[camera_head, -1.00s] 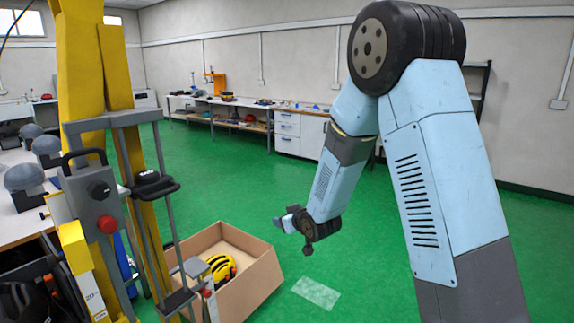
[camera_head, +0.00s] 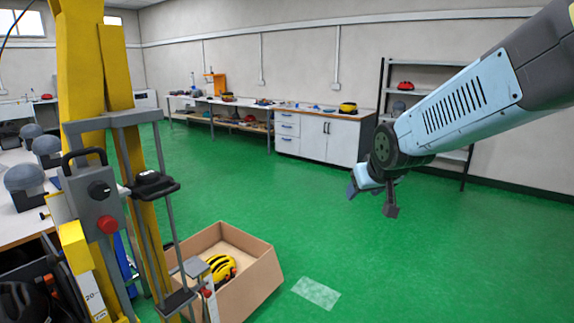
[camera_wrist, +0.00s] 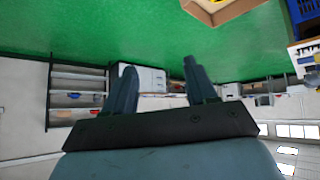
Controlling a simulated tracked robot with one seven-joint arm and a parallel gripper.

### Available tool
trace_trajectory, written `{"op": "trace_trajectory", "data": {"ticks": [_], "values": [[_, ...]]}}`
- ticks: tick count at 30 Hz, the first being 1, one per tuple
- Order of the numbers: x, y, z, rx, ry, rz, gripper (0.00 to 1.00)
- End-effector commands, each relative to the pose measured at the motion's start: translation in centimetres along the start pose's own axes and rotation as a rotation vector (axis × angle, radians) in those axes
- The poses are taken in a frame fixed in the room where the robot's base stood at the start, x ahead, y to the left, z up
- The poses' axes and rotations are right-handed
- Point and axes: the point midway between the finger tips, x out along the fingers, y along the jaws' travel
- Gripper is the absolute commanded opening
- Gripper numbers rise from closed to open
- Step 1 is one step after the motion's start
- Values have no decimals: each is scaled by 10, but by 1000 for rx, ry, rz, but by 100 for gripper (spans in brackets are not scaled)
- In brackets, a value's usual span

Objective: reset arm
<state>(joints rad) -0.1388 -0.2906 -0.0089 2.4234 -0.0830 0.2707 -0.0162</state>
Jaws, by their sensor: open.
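My arm reaches in from the upper right of the head view. My gripper (camera_head: 372,197) hangs at its end over the open green floor, left of the shelf rack, with its fingers apart. In the wrist view my gripper (camera_wrist: 157,85) shows two spread fingers with nothing between them. The wrist picture is upside down, with the floor at the top. My gripper touches nothing that I can see.
A yellow drop tower (camera_head: 85,60) stands at the left. A cardboard box (camera_head: 262,280) with a yellow helmet (camera_head: 221,269) sits beside it. A shelf rack (camera_head: 384,80) and a white cabinet (camera_head: 330,138) line the back wall. The middle floor is clear.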

Motion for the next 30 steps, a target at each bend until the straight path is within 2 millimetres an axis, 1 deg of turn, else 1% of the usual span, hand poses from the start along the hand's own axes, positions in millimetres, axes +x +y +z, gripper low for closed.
{"op": "trace_trajectory", "data": {"ticks": [1, 3, 9, 15, 18, 21, 24, 30], "values": [[-16, 5, 7, 17, -13, 8, 56], [-36, 10, 18, 39, -40, 17, 56], [-89, 19, 56, 102, -119, 35, 56], [-135, 20, 96, 160, -192, 43, 56], [-151, 19, 112, 180, -221, 44, 56], [-160, 18, 122, 192, -239, 44, 56], [-165, 17, 127, 198, -249, 44, 56], [-165, 16, 128, 199, -252, 44, 56]]}}
